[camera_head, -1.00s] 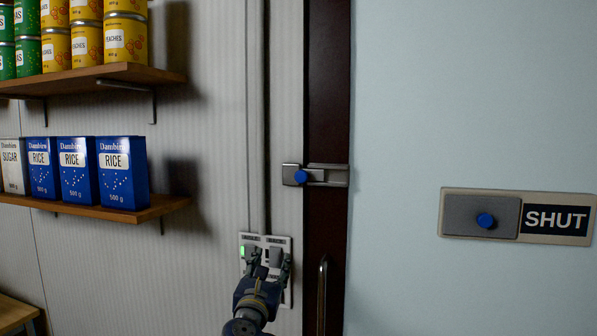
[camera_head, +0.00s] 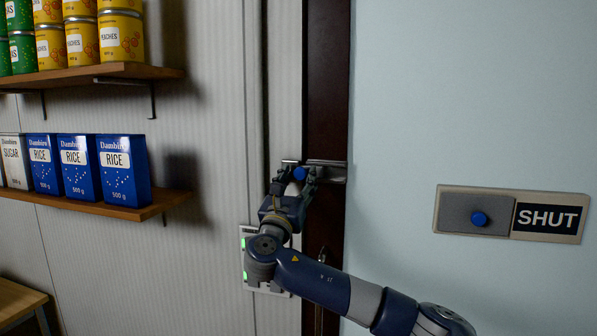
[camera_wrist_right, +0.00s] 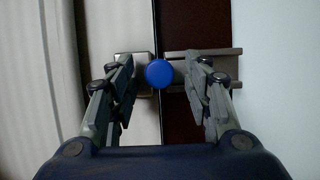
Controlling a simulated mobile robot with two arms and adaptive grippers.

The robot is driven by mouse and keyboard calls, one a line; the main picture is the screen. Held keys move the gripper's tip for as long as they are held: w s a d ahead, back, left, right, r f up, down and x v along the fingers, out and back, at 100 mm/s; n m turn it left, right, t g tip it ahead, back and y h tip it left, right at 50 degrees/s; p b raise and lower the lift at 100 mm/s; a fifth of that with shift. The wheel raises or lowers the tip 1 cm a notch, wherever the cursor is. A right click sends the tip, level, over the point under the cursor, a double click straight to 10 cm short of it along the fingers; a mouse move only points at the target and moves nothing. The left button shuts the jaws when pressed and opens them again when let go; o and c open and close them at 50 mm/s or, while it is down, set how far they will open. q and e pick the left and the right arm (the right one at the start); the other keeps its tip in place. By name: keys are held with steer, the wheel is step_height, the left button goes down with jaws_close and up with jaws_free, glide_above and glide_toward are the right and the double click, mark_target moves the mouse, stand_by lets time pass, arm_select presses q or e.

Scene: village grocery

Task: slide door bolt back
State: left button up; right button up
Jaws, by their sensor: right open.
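The door bolt (camera_head: 330,172) is a grey metal bar with a blue round knob (camera_head: 300,173). It lies across the dark door edge and the pale frame on its left. In the right wrist view the blue knob (camera_wrist_right: 159,73) sits between my fingers, with the bolt's metal plate (camera_wrist_right: 220,64) to its right. My right gripper (camera_head: 300,180) is open, its fingers on either side of the knob; I cannot tell whether they touch it. It hides part of the bolt in the head view. My left gripper is not in view.
A switch panel (camera_head: 249,242) with green lights is below the bolt, partly behind my right arm. A "SHUT" sign (camera_head: 546,218) with a blue knob is on the pale blue surface at right. Shelves with rice boxes (camera_head: 123,172) and tins stand at left.

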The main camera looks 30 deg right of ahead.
mark_target(319, 169)
steer(key=shift+w+d+r, duration=0.15)
steer(key=shift+w+d, duration=0.05)
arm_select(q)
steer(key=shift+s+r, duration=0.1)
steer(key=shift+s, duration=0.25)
arm_select(e)
jaws_close()
steer(key=shift+s+d, duration=0.1)
steer(key=s+d, duration=0.2)
steer(key=s, duration=0.1)
steer(key=shift+d, duration=0.35)
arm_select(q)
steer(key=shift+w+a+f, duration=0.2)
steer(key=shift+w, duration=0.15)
arm_select(e)
steer(key=shift+a, duration=0.1)
